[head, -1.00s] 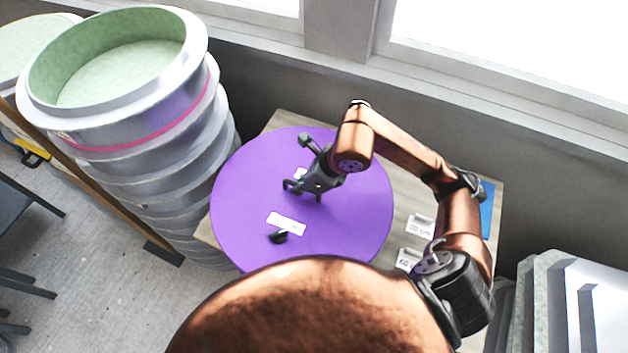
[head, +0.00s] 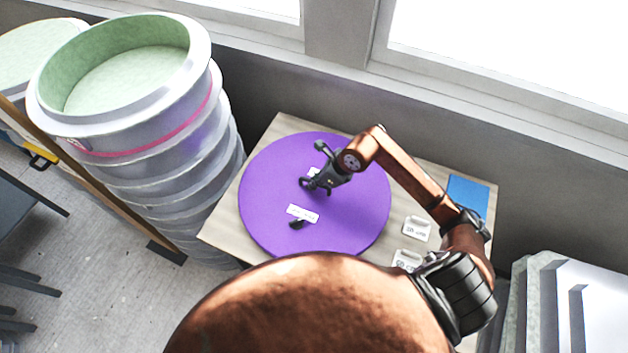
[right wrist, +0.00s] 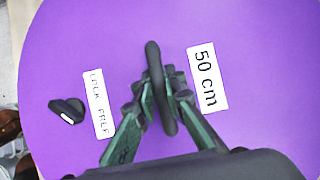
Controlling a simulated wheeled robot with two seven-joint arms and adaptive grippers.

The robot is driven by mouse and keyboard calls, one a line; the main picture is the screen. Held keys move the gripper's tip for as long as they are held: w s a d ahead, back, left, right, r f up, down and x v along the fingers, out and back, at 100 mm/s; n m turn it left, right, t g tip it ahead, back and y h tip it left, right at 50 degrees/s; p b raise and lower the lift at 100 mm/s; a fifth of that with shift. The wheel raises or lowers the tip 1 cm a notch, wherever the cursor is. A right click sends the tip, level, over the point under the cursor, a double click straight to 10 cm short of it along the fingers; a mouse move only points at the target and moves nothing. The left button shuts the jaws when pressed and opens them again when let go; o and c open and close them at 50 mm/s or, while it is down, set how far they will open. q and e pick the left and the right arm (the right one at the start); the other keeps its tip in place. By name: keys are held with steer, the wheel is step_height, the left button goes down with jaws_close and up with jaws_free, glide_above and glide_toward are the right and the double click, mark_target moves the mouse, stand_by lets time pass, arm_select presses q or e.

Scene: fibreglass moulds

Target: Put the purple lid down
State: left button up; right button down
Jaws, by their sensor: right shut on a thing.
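The purple lid (head: 270,200) is a flat round disc lying level at or just above the wooden table (head: 222,234); I cannot tell whether a gap remains under it. My right gripper (head: 310,184) is over the lid's middle, shut on its black upright handle (right wrist: 155,70), which shows between the fingers in the right wrist view. A "50 cm" label (right wrist: 208,78), a second white label (right wrist: 99,103) and a small black knob (right wrist: 67,110) are on the lid's top. The lid hides the table beneath it. My left gripper is not in view.
A tall stack of round grey moulds (head: 120,120) stands close left of the table. Two white labelled pieces (head: 417,228) (head: 407,259) and a blue sheet (head: 468,196) lie on the table's right. The wall is behind. Pale angular pieces (head: 590,300) stand at lower right.

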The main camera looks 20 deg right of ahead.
steer(key=c, duration=2)
jaws_free()
steer(key=shift+f, duration=0.1)
steer(key=b+v, duration=0.3)
steer(key=v, duration=0.9)
